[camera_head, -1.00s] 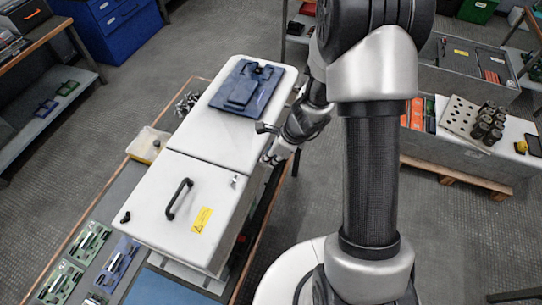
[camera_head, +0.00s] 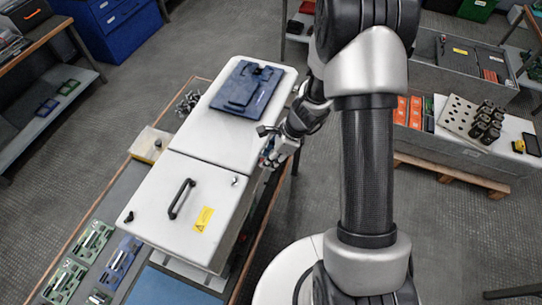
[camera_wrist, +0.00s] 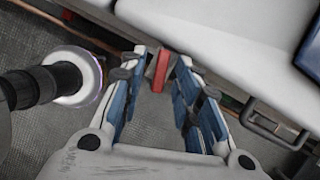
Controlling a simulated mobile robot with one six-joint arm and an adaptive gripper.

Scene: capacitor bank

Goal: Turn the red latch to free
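The red latch (camera_wrist: 159,68) shows in the wrist view as a small upright red bar against the side of the white cabinet (camera_wrist: 205,30). My gripper (camera_wrist: 163,62) has its two blue-padded fingers apart, with the latch between their tips, closer to the left fingertip. I cannot tell whether either finger touches it. In the head view my gripper (camera_head: 268,157) is beside the right side of the white cabinet (camera_head: 185,220), near the seam between its two top panels. The latch is hidden there.
The cabinet top carries a black handle (camera_head: 181,199) and a dark blue plate (camera_head: 245,88). A dark handle (camera_wrist: 273,125) is right of my fingers in the wrist view. A grey case (camera_head: 462,155) with parts stands on a pallet at the right. Open floor lies between.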

